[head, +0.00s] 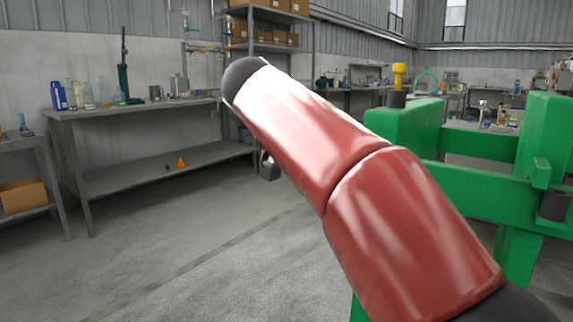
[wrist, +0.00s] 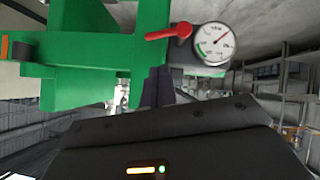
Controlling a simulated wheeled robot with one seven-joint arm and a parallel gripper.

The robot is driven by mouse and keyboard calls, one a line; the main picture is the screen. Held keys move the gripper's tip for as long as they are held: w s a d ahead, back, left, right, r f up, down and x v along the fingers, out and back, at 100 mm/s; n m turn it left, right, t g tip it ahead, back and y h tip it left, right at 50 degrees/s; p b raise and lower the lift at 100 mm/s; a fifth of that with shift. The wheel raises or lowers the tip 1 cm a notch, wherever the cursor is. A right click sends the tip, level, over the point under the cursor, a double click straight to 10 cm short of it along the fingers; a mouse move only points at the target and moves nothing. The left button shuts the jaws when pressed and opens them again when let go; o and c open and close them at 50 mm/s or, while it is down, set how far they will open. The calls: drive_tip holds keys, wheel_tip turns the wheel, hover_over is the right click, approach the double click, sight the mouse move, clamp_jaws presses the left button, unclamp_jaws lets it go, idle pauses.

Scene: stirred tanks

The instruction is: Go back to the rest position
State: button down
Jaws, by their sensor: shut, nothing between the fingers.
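My gripper (wrist: 157,84) shows in the wrist view as two dark fingers close together, shut with nothing between them. It is in front of a green frame (wrist: 100,52). A round white-faced gauge (wrist: 214,43) and a red lever handle (wrist: 172,33) are just beyond and to the right of the fingertips; I cannot tell how far off they are. In the head view my red arm crosses the middle of the picture, and my gripper is not seen there.
In the head view the green frame (head: 480,185) stands close on the right, with a yellow-topped fitting (head: 399,76) on it. A metal bench (head: 140,108) with bottles stands along the left wall. The floor (head: 190,230) at the left is clear.

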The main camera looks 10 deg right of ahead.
drive_tip(key=s+d+f+n+g+y+p, duration=0.1)
drive_tip(key=s+f+n+y+p, duration=0.3)
drive_tip(key=s+f, duration=2)
drive_tip(key=d+n+y, duration=0.1)
drive_tip(key=n+y, duration=0.1)
drive_tip(key=y, duration=0.2)
drive_tip(key=shift+s+f, duration=0.25)
drive_tip(key=shift+s, duration=0.05)
